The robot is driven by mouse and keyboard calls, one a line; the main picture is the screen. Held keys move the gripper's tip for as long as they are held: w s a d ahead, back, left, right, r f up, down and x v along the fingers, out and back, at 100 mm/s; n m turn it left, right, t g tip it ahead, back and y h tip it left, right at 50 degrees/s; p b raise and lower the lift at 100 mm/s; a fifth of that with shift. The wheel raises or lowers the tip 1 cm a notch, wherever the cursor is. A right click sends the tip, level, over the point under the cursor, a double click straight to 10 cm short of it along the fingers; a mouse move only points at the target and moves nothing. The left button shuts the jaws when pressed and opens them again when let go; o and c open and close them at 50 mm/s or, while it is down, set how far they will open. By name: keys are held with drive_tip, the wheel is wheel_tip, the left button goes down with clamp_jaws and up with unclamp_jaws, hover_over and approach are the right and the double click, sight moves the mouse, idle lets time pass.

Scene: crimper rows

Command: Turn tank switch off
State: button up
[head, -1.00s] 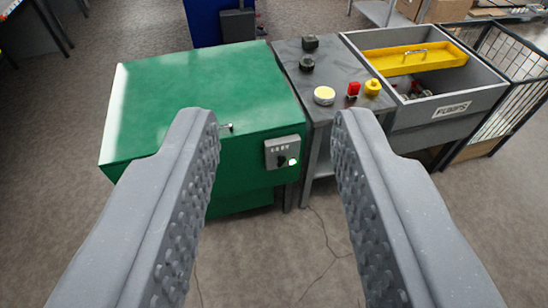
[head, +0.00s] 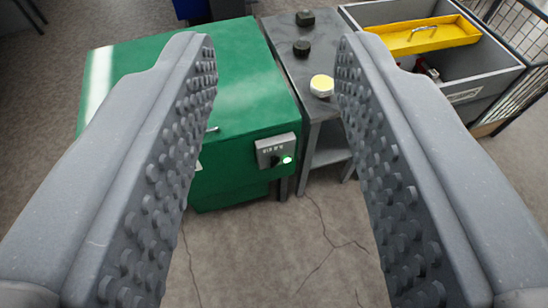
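The green tank (head: 240,75) stands ahead, a box with a flat green lid and a small handle on its front. A grey switch box (head: 277,150) is on the right of its front face, with a dark knob and a lit pale green lamp (head: 287,160) at its lower right. The knob's exact angle is too small to tell. My gripper (head: 275,50) is open and empty, its studded fingers wide apart in the foreground. The switch box shows between the fingers, apart from both. The left finger hides part of the tank.
A grey table (head: 292,68) stands right of the tank, with dark knobs and a pale yellow button (head: 321,86). A grey bin with a yellow tray (head: 422,36) stands farther right, beside a wire cage. The floor (head: 270,245) in front is clear.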

drive_tip(key=shift+w+d, duration=0.15)
drive_tip(key=shift+w, duration=0.15)
